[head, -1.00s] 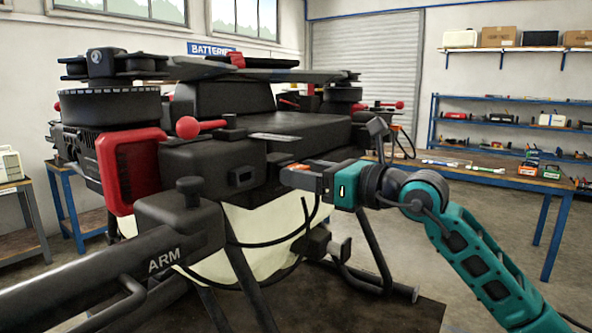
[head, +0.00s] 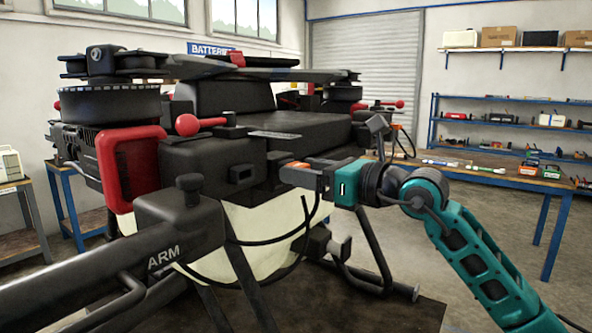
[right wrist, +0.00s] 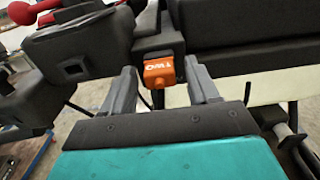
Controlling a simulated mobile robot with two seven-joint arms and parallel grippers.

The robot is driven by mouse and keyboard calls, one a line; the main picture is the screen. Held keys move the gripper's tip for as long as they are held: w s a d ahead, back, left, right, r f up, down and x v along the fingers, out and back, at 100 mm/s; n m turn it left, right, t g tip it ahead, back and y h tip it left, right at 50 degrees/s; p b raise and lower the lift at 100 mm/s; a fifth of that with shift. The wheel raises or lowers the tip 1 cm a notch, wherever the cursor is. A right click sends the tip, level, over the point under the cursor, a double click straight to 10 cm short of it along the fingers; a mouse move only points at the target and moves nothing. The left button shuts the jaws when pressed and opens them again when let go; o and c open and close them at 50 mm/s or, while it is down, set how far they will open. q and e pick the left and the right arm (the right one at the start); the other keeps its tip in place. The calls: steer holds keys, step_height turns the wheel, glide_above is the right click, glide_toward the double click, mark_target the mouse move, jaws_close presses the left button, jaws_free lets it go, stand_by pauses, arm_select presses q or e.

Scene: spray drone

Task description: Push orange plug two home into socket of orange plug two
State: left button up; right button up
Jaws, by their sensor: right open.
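The orange plug two (right wrist: 158,73), with its lettering upside down, sits at the dark socket block (right wrist: 158,43) in the right wrist view. It touches or nearly touches the block; I cannot tell how deep it is in. My right gripper (right wrist: 162,88) is open, with one grey finger on each side of the plug and a visible gap at each side. In the head view my right gripper (head: 300,177) points left at the drone's side, and a bit of orange (head: 299,165) shows at its fingers. My left gripper is not in view.
The black drone body (head: 300,130) fills the middle. A black box with an empty square opening (head: 243,174) is left of the gripper. Dark cables (head: 285,232) hang below, in front of the pale tank. A workbench (head: 500,178) stands at the right.

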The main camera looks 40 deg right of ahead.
steer(key=shift+c, duration=0.4)
jaws_close()
steer(key=b+v, duration=0.4)
steer(key=v, duration=0.2)
stand_by(1.3)
steer(key=shift+a, duration=0.1)
